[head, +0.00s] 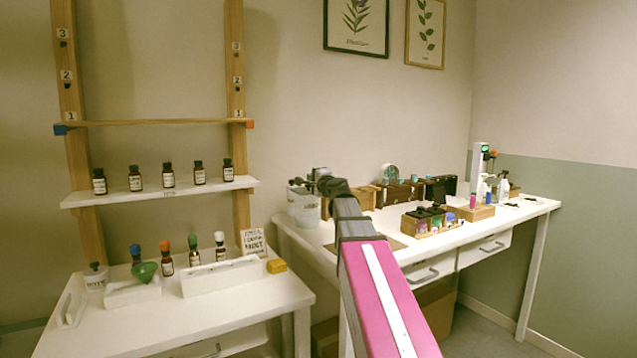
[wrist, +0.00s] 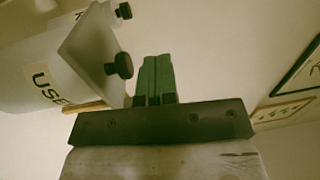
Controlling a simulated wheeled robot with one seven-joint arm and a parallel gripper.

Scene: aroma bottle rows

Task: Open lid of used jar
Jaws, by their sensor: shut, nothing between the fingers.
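The used jar (wrist: 35,75) is white with a label reading "USE" and shows at the left of the wrist view. A pale flat lid (wrist: 90,52) with a black knob (wrist: 119,66) covers its end; I see no clear gap under it. My gripper's green fingers (wrist: 155,78) are together and empty, just right of the knob and apart from it. In the head view, the white jar (head: 303,210) stands at the left end of the right table, with my gripper (head: 322,182) at its top, partly hiding it.
A second black knob (wrist: 124,11) shows beyond the lid. Wooden boxes (head: 400,194) and a bottle crate (head: 430,221) stand right of the jar on the white table (head: 530,204).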

